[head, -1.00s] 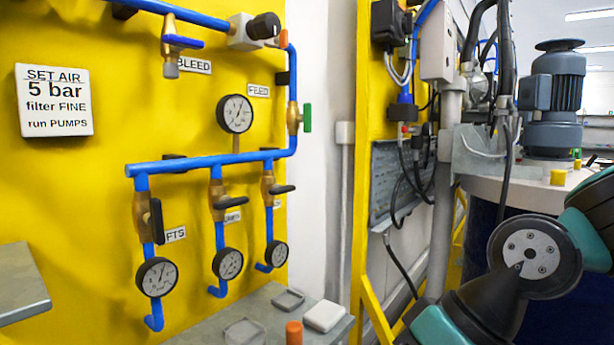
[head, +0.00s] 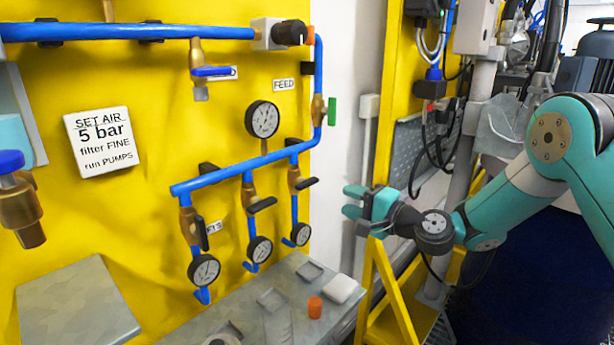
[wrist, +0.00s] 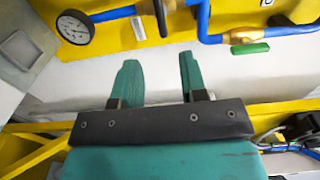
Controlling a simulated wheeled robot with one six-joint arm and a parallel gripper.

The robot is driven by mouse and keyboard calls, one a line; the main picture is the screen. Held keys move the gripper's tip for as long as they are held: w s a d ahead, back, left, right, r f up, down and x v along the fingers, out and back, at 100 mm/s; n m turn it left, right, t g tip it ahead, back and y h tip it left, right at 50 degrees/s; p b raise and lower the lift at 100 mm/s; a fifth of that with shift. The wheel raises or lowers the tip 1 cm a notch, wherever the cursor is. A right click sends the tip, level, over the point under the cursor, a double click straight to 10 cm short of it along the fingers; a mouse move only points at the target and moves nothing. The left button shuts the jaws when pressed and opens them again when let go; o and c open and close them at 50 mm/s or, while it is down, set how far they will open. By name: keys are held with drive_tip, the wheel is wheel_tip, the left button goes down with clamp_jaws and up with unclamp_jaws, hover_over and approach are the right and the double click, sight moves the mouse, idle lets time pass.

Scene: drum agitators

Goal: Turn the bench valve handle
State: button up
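Three black-handled brass valves hang below the sloping blue pipe (head: 235,170) in the head view: left handle (head: 203,235), middle handle (head: 262,205) and right handle (head: 307,183). The left one points down; the middle and right ones stick out sideways. Their small labels are partly hidden, so I cannot tell which is the bench valve. A green handle (head: 332,111) stands upright on the feed pipe; it also shows in the wrist view (wrist: 250,48). My gripper (head: 353,201) is open and empty, right of the valves and apart from them. Its fingers show in the wrist view (wrist: 158,65).
A sign (head: 98,142) reads "SET AIR 5 bar, filter FINE, run PUMPS". Gauges hang below the valves, and a feed gauge (head: 262,119) sits above. A grey bench (head: 250,318) holds an orange cylinder (head: 315,307) and a white block (head: 340,288). A yellow frame (head: 380,290) stands below my gripper.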

sight(311, 185)
drive_tip(key=p+x, duration=0.4)
drive_tip(key=x, duration=0.9)
drive_tip(key=shift+p, duration=0.3)
drive_tip(key=shift+c, duration=0.2)
clamp_jaws()
